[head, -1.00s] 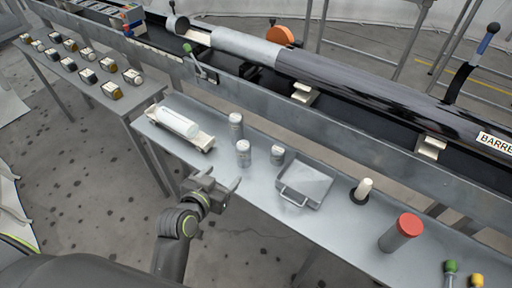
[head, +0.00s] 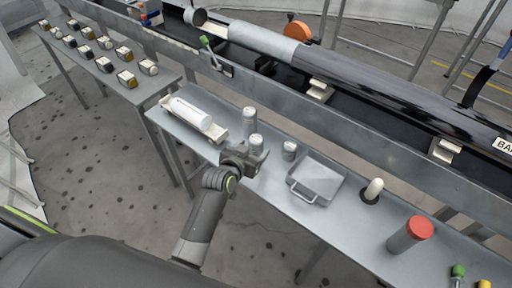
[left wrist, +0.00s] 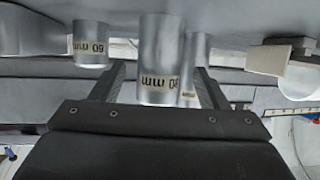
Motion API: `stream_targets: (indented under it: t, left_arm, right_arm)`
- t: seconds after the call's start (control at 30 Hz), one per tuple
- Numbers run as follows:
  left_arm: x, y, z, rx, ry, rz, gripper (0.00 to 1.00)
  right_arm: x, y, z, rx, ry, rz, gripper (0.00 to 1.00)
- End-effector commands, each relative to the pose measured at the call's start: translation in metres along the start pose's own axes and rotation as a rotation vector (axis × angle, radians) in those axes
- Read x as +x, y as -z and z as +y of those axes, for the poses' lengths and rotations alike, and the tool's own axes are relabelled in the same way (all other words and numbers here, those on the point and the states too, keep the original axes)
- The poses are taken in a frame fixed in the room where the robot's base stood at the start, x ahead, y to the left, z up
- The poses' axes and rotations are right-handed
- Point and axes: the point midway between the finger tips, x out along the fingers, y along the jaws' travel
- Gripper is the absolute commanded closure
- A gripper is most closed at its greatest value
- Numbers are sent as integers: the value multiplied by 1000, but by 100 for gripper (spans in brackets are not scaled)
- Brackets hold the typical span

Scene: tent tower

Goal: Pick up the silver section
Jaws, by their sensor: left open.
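Three silver cylindrical sections stand upright on the grey table: a taller one at the back (head: 249,120), one in front of it (head: 256,142) and one to the right (head: 289,150). My left gripper (head: 246,157) is open and empty at the near side of the front section. In the left wrist view, that section (left wrist: 158,60) appears between the two spread fingers (left wrist: 162,88), with no clear contact. The right section (left wrist: 90,45) appears outside the fingers, and the back section (left wrist: 196,58) is partly hidden. Printed labels show on them, upside down.
A white cylinder (head: 190,113) lies on a cradle left of the sections. A metal tray with a handle (head: 318,179), a small white-topped piece (head: 373,190) and a red-capped cylinder (head: 410,235) stand to the right. A long rail (head: 390,165) runs behind.

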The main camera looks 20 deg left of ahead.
Motion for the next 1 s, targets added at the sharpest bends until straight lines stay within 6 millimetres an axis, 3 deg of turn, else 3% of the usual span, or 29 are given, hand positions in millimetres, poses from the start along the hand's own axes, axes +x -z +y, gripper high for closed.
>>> stream_targets:
  t: [0.3, 0.67, 1.0]
  left_arm:
    - [38, 6, 1, 1, 0, 0, 32]
    - [44, 6, 1, 0, 1, 0, 32]
    - [43, 6, 2, -1, 0, 0, 76]
  right_arm:
    - [-2, 0, 0, 0, 0, -1, 64]
    - [-2, -1, 0, 0, 0, -2, 64]
    - [-2, -2, 0, 0, 0, -3, 64]
